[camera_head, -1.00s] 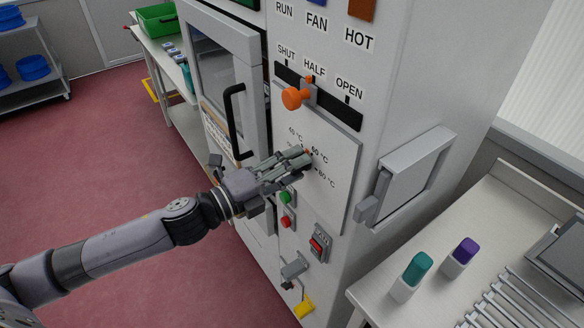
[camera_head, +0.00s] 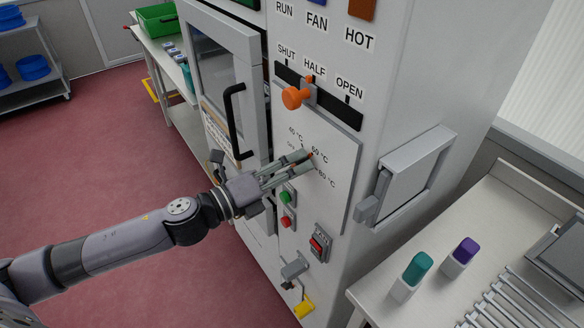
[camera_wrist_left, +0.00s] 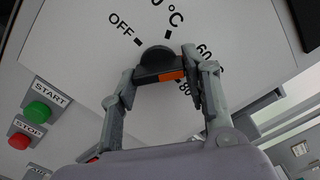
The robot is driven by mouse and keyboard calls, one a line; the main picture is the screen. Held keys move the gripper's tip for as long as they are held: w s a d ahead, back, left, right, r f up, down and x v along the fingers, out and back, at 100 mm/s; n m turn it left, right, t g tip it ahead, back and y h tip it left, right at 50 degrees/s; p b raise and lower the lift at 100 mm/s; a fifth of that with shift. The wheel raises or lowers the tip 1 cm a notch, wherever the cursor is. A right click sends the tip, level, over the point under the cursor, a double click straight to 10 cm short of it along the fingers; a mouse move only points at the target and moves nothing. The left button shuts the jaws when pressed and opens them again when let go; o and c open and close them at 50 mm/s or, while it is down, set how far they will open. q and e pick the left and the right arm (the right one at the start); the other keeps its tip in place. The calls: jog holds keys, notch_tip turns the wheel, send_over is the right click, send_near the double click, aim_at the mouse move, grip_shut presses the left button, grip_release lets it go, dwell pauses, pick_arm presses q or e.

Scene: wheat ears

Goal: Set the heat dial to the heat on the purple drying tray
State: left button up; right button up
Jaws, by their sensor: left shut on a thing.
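The heat dial (camera_wrist_left: 156,58) is a dark knob with an orange mark, on a white panel marked OFF, 60 and 80 °C, with a partly cut-off label at the top. My left gripper (camera_wrist_left: 164,72) has its two fingers on either side of the knob, shut on it. In the head view, my left gripper (camera_head: 307,163) reaches the panel from the left and mostly hides the dial. The 60 °C and 80 °C labels show just right of the fingertips. I cannot tell exactly which label the mark points at. I see no purple drying tray. My right gripper is not in view.
Above the dial is an orange lever (camera_head: 293,98) under SHUT, HALF and OPEN. Below are a green START button (camera_head: 285,197), a red STOP button (camera_head: 287,222) and a red switch (camera_head: 319,245). A teal-capped (camera_head: 418,267) and a purple-capped block (camera_head: 465,251) stand on the right bench.

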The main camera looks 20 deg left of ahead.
pick_arm(q)
jog(key=shift+f, duration=0.1)
jog(key=o, duration=1.2)
jog(key=shift+c, duration=0.2)
jog(key=v, duration=1.2)
